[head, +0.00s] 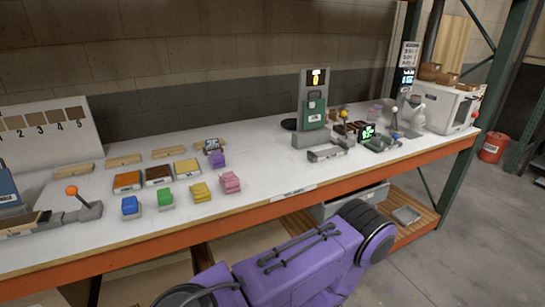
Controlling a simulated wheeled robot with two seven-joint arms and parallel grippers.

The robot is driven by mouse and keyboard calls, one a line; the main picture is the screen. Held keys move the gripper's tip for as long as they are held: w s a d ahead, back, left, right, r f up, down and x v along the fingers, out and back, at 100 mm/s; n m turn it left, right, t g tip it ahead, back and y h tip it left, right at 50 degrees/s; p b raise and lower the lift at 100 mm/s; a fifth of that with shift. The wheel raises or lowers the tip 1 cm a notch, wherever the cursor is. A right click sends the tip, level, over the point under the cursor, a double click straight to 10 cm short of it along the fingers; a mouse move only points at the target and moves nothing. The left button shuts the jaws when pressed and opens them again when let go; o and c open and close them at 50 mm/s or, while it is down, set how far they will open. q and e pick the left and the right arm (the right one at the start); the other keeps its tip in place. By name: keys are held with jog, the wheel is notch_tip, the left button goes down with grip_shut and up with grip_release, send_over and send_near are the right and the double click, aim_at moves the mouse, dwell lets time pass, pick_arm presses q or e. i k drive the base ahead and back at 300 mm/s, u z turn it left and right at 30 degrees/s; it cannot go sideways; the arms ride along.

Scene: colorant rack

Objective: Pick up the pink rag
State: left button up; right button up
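The pink rag (229,181) is a small crumpled cloth near the front edge of the white bench top in the head view. It sits on top of a small light block. It is the rightmost of a front row with a blue rag (130,204), a green rag (164,196) and a yellow rag (199,190). A purple rag (217,158) is just behind it. Nothing covers the pink rag. Neither of my grippers is in view.
The white bench (265,170) has an orange front beam. Coloured trays (158,174) lie behind the rags. An orange-knobbed lever (72,190) stands at left. A green device (314,112) stands right of centre. Bench top between the pink rag and that device is clear.

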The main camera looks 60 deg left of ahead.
aim_at(230, 185)
jog(key=i, duration=2.25)
jog(key=u, duration=3.9)
